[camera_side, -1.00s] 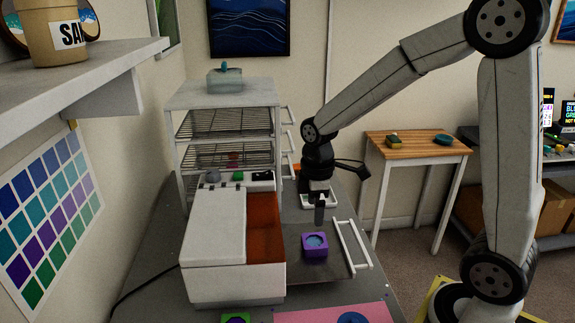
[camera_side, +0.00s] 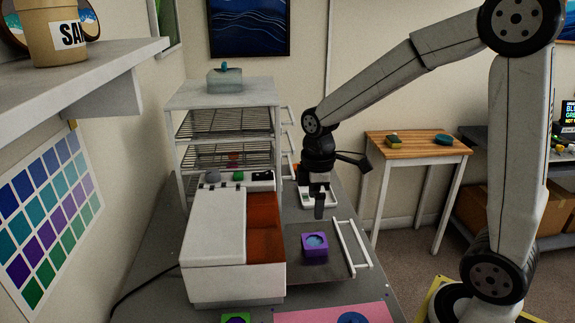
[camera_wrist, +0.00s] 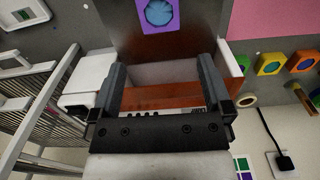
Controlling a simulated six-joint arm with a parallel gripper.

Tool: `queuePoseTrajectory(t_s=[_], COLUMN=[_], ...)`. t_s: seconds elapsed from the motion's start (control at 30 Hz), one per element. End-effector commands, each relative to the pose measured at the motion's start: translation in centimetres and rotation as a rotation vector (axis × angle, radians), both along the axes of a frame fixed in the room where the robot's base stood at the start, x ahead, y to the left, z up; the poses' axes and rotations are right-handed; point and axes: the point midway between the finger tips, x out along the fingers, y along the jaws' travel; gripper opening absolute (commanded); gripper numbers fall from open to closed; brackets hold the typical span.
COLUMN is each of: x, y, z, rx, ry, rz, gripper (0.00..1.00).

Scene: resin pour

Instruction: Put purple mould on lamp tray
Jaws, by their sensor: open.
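The purple mould (camera_side: 314,245), a square block with blue in its round cavity, sits on the grey lamp tray (camera_side: 338,267), which is pulled out from the white lamp box (camera_side: 214,227). The mould also shows at the top of the wrist view (camera_wrist: 159,13). My gripper (camera_side: 319,208) is above and behind the mould, pointing down, apart from it. In the wrist view my gripper's two jaws (camera_wrist: 170,48) are spread wide with nothing held between them.
A white rack (camera_side: 228,127) with wire shelves stands behind the lamp box. A small white scale or dish (camera_side: 306,198) lies behind the gripper. A pink mat (camera_side: 335,314) and a green mould (camera_side: 236,318) are at the front. The tray's white handle (camera_side: 355,245) rises at its right.

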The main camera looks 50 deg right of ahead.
Motion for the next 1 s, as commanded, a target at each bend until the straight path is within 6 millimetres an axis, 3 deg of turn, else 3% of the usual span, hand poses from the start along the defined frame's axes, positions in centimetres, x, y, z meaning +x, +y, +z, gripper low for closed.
queuePoseTrajectory(t_s=[0.17,0.7,1.0], x=[-0.9,-5.9,-6.6], y=[0.9,4.6,4.9], z=[-1.1,-5.8,-6.2], rx=[-0.001,0.073,0.093], ry=[-0.03,-0.197,-0.214], rz=[-0.103,-0.683,-0.76], gripper=[1.0,1.0,1.0])
